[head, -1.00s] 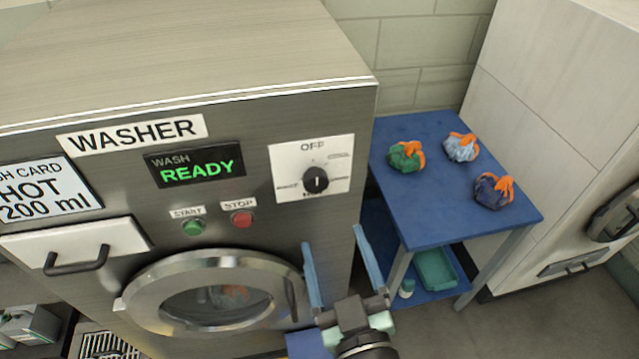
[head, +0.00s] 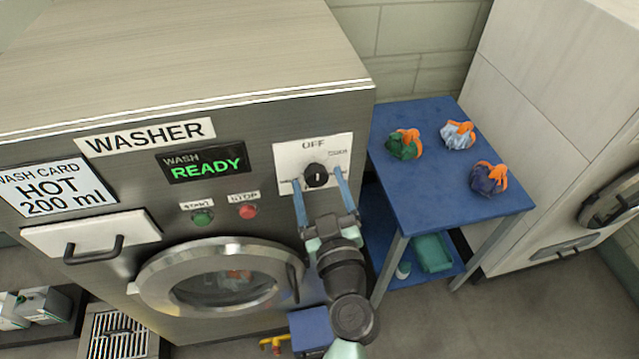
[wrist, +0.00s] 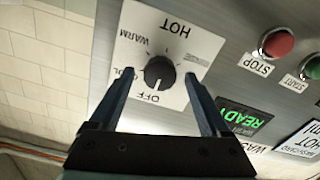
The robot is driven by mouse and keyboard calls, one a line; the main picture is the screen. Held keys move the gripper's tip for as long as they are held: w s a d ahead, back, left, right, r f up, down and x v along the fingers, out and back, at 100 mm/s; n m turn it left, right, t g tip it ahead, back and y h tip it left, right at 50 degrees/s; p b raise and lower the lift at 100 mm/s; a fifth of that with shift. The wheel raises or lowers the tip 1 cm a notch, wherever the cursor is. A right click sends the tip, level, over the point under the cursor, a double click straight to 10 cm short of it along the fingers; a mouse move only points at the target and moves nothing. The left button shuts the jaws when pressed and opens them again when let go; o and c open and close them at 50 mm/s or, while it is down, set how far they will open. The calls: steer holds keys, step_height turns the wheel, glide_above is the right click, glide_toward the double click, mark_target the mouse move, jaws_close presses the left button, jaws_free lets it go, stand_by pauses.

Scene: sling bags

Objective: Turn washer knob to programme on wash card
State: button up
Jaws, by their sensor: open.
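The washer knob (head: 316,175) is a round black dial on a white plate (head: 283,154) on the washer front. In the wrist view the knob (wrist: 158,71) shows a small white mark that seems to lie on the OFF side; HOT is printed opposite OFF, and WARM is beside HOT. The wash card (head: 52,188) reads HOT, 200 ml. My gripper (head: 318,179) is open in front of the dial plate, with one finger on each side of the knob. It also shows in the wrist view (wrist: 159,77). I cannot tell whether the fingers touch anything.
The display (head: 203,163) reads WASH READY. The green start button (head: 203,217) and red stop button (head: 248,212) are left of my gripper, above the round door (head: 222,281). A blue table (head: 425,205) with several tied bags stands to the right.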

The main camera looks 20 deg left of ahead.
jaws_close()
steer(key=shift+f, duration=0.1)
stand_by(0.3)
